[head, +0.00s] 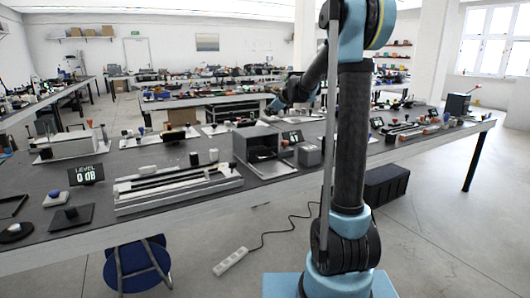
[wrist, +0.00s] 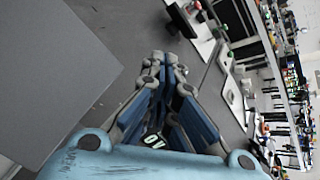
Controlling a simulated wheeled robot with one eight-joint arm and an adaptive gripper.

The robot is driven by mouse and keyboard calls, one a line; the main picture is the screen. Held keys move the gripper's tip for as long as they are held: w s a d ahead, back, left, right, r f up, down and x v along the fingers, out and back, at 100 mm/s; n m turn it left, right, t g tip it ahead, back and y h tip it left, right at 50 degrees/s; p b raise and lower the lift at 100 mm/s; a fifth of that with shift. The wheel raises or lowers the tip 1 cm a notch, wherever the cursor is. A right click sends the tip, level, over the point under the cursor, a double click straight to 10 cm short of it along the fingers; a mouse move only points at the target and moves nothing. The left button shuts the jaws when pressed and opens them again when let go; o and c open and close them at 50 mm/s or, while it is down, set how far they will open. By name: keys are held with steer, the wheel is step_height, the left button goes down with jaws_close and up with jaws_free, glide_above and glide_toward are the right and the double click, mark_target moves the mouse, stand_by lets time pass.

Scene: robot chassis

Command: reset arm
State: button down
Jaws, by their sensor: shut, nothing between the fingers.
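My arm rises at the right of centre in the head view, and its forearm reaches back over the long grey table (head: 75,165). The end with my gripper (head: 274,106) is small there, above the table beyond the open grey box. In the wrist view my gripper (wrist: 166,62) has blue and grey fingers drawn together at the tips. Nothing shows between them. A dark display with pale digits (wrist: 152,141) is partly visible behind the fingers.
The table holds an open grey box (head: 263,148), a rail fixture (head: 178,188), and a "LEVEL 0 dB" display (head: 86,175). A large grey surface (wrist: 50,70) fills the wrist view's left. A blue stool (head: 137,262) and a power strip (head: 230,261) stand on the floor.

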steer(key=s+d+f+n+g+h, duration=0.2)
steer(key=s+d+f+n, duration=0.3)
steer(key=s, duration=1.3)
steer(key=s+d+f+n+g+h, duration=0.2)
steer(key=s+d+f+n, duration=0.4)
steer(key=s, duration=1.3)
steer(key=s+d+f+n+g+h, duration=0.1)
steer(key=s+d+f+n+g, duration=0.2)
steer(key=s+f+n, duration=0.8)
steer(key=s+d, duration=0.2)
steer(key=s, duration=0.5)
steer(key=shift+s+d+f+h, duration=0.2)
steer(key=shift+s+d+h, duration=0.05)
steer(key=shift+d+h, duration=0.15)
